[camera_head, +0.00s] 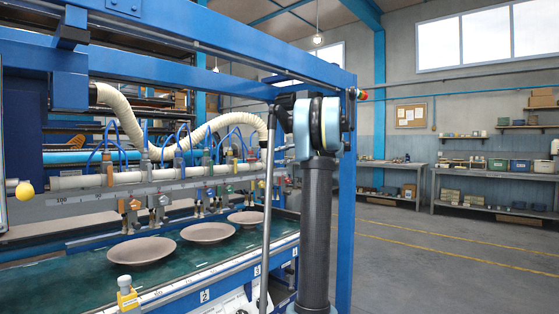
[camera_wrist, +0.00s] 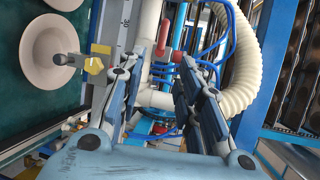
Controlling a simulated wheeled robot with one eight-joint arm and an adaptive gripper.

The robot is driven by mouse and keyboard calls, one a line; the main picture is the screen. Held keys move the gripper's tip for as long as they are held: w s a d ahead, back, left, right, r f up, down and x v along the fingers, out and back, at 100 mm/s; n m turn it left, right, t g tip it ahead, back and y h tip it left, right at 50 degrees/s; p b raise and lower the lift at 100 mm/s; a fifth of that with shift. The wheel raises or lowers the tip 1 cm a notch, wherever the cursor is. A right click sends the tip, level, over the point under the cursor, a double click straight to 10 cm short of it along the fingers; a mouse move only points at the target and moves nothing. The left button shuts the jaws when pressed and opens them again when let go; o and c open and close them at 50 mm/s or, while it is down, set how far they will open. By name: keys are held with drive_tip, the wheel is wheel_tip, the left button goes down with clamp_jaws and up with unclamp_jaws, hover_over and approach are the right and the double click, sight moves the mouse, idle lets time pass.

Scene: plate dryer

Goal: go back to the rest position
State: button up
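My gripper (camera_wrist: 178,62) shows in the wrist view with its two fingers spread well apart and nothing between them. White pipe and a red valve lever of the machine show behind the gap. In the head view my dark arm column and a pale blue joint stand in front of the machine's right end. My gripper cannot be made out in the head view. Several brown plates (camera_head: 141,251) lie in a row on the green conveyor belt (camera_head: 75,284). One plate (camera_wrist: 47,48) also shows at the upper left of the wrist view, apart from my gripper.
A blue machine frame (camera_head: 230,42) spans above the belt. A cream corrugated hose (camera_wrist: 241,65) and blue tubes run close to my gripper's right side in the wrist view. Workbenches (camera_head: 492,208) with boxes stand along the far wall. The floor (camera_head: 450,262) at right is clear.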

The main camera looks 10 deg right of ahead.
drive_tip(key=s+a+f+n+g+h, duration=0.1)
drive_tip(key=s+a+f+h, duration=0.1)
drive_tip(key=s+a+f, duration=0.5)
drive_tip(key=s+a+f+n+g+h, duration=0.1)
drive_tip(key=s+a+f+g+h, duration=0.15)
drive_tip(key=s+f, duration=0.45)
drive_tip(key=s+a+f+n+g+h, duration=0.1)
drive_tip(key=s+a+f, duration=0.35)
drive_tip(key=s, duration=0.55)
drive_tip(key=s+d+f+n+h, duration=0.2)
drive_tip(key=s+f+h, duration=0.2)
drive_tip(key=s+f, duration=0.9)
drive_tip(key=s+d+f+n+g+h, duration=0.1)
drive_tip(key=s+f+h, duration=0.3)
drive_tip(key=s+f, duration=0.9)
drive_tip(key=shift+d+n, duration=0.7)
drive_tip(key=shift+d, duration=0.1)
drive_tip(key=shift+g, duration=0.25)
